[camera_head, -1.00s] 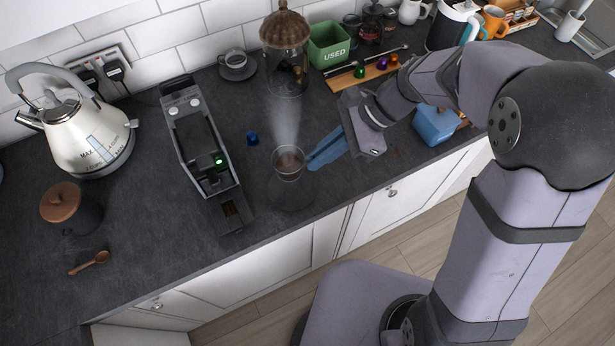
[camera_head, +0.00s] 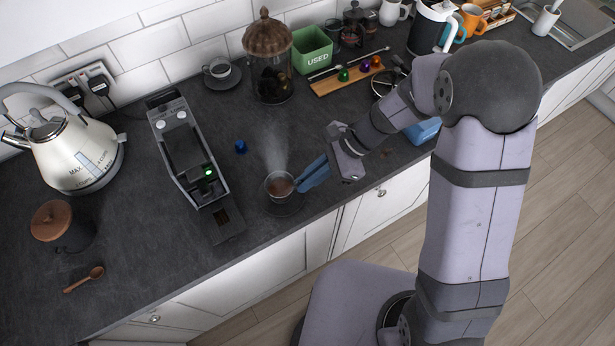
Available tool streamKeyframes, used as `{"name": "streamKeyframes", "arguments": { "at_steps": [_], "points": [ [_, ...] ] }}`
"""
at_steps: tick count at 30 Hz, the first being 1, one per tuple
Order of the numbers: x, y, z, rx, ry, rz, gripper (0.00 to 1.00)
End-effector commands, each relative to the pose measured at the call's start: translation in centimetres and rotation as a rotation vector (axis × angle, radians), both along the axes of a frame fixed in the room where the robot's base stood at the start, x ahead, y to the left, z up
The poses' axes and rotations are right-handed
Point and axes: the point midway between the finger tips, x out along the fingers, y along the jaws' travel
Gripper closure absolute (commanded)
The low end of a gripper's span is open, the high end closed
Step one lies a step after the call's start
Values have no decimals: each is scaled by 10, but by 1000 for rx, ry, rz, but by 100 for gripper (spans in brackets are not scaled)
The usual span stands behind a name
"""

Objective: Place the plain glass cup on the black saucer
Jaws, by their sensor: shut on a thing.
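The plain glass cup (camera_head: 279,188) holds a brown drink, with steam above it. My gripper (camera_head: 300,183), with blue fingers, is shut on the cup's right side and holds it upright. The black saucer (camera_head: 289,210) is on the worktop under the cup, hard to make out against the dark slate. The cup is low over it; I cannot tell whether they touch. Another cup (camera_head: 219,68) sits on its own dark saucer (camera_head: 226,84) near the back wall.
The coffee machine (camera_head: 185,150) stands left of the cup, with a blue capsule (camera_head: 240,146) between them. A dome-lidded jar (camera_head: 268,60), a green "USED" box (camera_head: 313,52) and a wooden capsule tray (camera_head: 350,80) stand behind. The worktop's front edge is close to the saucer.

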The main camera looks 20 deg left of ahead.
Motion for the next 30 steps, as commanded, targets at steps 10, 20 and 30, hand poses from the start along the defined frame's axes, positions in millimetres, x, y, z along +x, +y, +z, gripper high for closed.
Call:
{"name": "streamKeyframes", "arguments": {
  "at_steps": [10,20,30],
  "points": [
    [0,0,-3,1,0,0,100],
    [0,0,-3,0,0,0,75],
    [4,-5,7,3,-3,-2,75]
  ]
}}
